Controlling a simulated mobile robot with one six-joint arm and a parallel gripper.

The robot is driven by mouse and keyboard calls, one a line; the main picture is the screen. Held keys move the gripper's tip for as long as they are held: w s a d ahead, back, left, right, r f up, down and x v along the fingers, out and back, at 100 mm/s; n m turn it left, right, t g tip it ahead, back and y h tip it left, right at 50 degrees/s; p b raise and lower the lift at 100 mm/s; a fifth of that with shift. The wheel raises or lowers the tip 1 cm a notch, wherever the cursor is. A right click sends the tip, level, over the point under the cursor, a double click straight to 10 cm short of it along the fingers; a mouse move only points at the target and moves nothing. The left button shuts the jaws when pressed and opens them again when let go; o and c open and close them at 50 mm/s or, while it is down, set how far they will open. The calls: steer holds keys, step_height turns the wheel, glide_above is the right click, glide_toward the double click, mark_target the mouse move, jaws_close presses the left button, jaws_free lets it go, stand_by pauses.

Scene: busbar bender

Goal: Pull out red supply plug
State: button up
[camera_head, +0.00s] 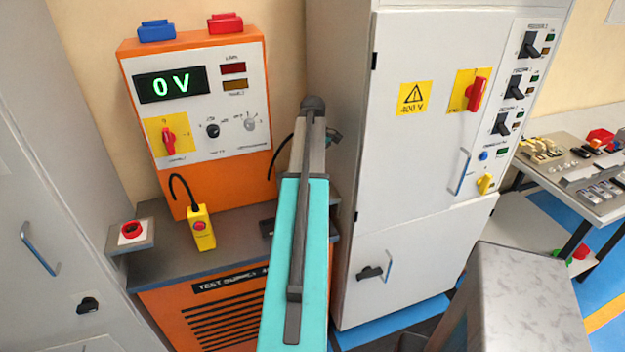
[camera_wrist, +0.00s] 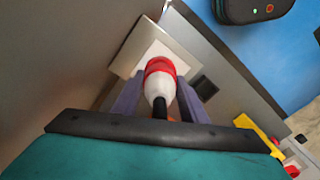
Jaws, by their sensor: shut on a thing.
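The red supply plug (camera_wrist: 160,67) shows in the wrist view, with a red collar, a white body and a black cable end towards the camera. Its far end meets a pale square socket plate (camera_wrist: 133,47) on a grey surface. My gripper (camera_wrist: 160,88) is shut on the plug, with a purple-grey finger on each side of it. Whether the plug is fully seated in the socket cannot be told. In the head view my teal arm stretches forward beside the orange test supply (camera_head: 200,100), and the plug and fingertips are hidden behind it.
The test supply's display (camera_head: 172,85) reads 0 V. A yellow pendant (camera_head: 201,228) and a red emergency button (camera_head: 131,231) sit on its bench. A grey cabinet (camera_head: 415,150) stands close on the right. A parts table (camera_head: 590,170) is at far right.

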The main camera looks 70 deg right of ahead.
steer(key=shift+r+p, duration=1)
steer(key=shift+r, duration=0.5)
stand_by(0.3)
steer(key=shift+r+p, duration=1.45)
steer(key=shift+r, duration=0.95)
